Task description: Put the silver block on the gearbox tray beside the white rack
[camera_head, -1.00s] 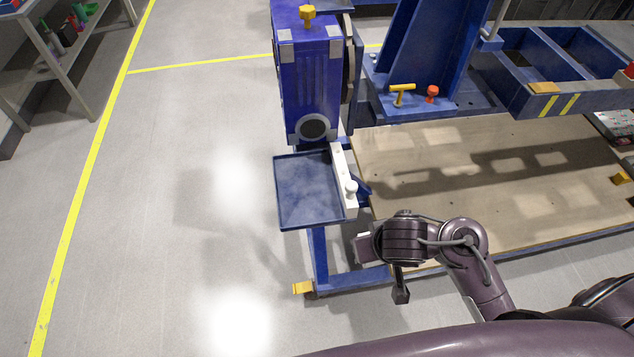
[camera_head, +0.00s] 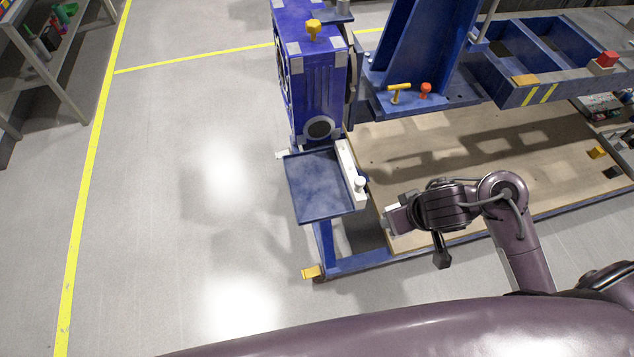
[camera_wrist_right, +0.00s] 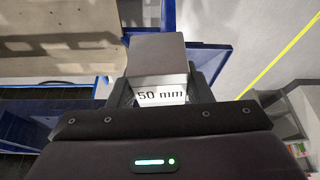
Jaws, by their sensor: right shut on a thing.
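The silver block (camera_wrist_right: 158,65), with a face marked "50 mm", is held between the fingers of my right gripper (camera_wrist_right: 160,95) in the right wrist view. In the head view the right gripper (camera_head: 396,218) is shut on the block, right of and nearer than the tray; the block's pale end shows only in part. The gearbox tray (camera_head: 310,185) is an empty, shallow blue tray below the blue gearbox (camera_head: 312,80). The white rack (camera_head: 347,165) runs along its right edge. The tray also shows behind the block in the right wrist view (camera_wrist_right: 212,58). My left gripper is not in view.
The blue jig frame (camera_head: 440,100) and wooden platform (camera_head: 480,170) lie to the right of the tray. A white knob (camera_head: 360,184) stands at the rack's near end. Open grey floor (camera_head: 180,200) lies to the left. A shelf (camera_head: 45,60) stands far left.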

